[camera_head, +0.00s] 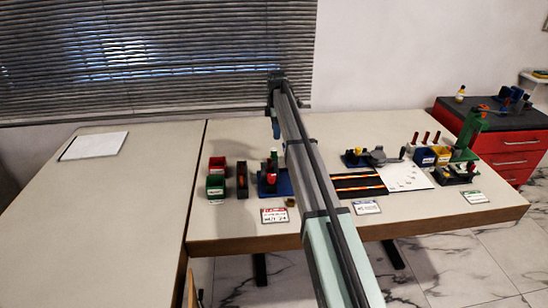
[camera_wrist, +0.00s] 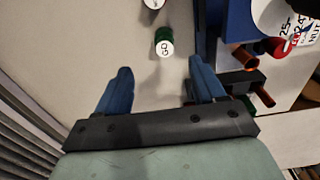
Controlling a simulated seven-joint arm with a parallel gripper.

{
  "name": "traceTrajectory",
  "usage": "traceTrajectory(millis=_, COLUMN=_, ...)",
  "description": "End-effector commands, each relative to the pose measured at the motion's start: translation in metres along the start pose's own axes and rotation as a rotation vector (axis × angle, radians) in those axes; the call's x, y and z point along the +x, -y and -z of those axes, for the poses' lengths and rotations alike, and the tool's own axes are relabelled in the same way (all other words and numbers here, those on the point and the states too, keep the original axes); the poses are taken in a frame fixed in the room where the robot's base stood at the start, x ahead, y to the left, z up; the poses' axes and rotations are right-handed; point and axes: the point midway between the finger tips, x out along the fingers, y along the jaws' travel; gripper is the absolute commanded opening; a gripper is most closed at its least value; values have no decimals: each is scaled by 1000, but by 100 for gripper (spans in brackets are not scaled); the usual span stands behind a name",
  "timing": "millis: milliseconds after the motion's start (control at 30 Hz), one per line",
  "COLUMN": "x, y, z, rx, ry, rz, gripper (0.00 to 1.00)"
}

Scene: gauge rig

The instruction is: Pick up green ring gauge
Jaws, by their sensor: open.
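The green ring gauge (camera_wrist: 164,42) shows in the wrist view as a small green cylinder with a white face marked "GO". It rests on the pale table just beyond my fingertips, roughly in line with the gap between them. My gripper (camera_wrist: 160,78) is open, with its two blue fingers apart and nothing between them. In the head view my gripper (camera_head: 275,128) hangs over the far part of the table.
A second small white-faced piece (camera_wrist: 152,3) is cut off at the wrist view's top edge. A blue stand (camera_wrist: 235,22) and a dark holder with orange pieces (camera_wrist: 240,84) stand close on the right. Red and green bins (camera_head: 216,185) stand left of my arm. The left table is mostly clear.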

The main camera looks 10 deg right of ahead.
Motion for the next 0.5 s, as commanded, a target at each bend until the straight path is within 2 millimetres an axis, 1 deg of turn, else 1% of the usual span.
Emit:
traceTrajectory(millis=33, x=0, y=0, z=6, rx=-10, ry=7, rz=2, gripper=69)
traceTrajectory(millis=100, x=1, y=1, z=10, rx=-17, ry=12, rz=5, gripper=69)
traceTrajectory(millis=267, x=10, y=2, z=11, rx=-20, ry=14, rz=7, gripper=69)
traceTrajectory(millis=367, x=23, y=2, z=11, rx=-19, ry=13, rz=7, gripper=69)
traceTrajectory(millis=500, x=47, y=3, z=10, rx=-19, ry=13, rz=8, gripper=69)
